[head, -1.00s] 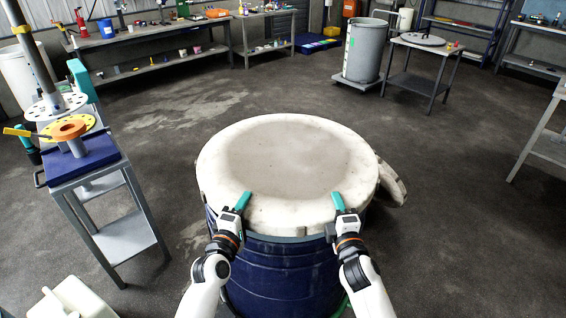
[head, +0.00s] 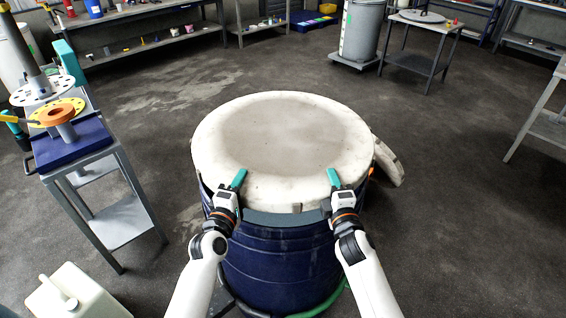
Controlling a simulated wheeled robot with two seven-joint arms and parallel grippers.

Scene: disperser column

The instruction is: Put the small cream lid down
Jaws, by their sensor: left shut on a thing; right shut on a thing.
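A round cream lid (head: 285,135) with a greyish middle is over the top of a blue drum (head: 280,262). My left gripper (head: 238,181) is shut on the lid's near rim, left of its middle. My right gripper (head: 334,179) is shut on the same rim, to the right. A strip of the drum's near top edge shows below the lid between my grippers. I cannot tell whether the lid touches the drum. Another cream disc-like piece (head: 389,164) leans at the drum's right side, partly hidden.
A cream canister (head: 85,297) is at the lower left. A grey bin and a small table stand at the back right. The floor around the drum is mostly clear.

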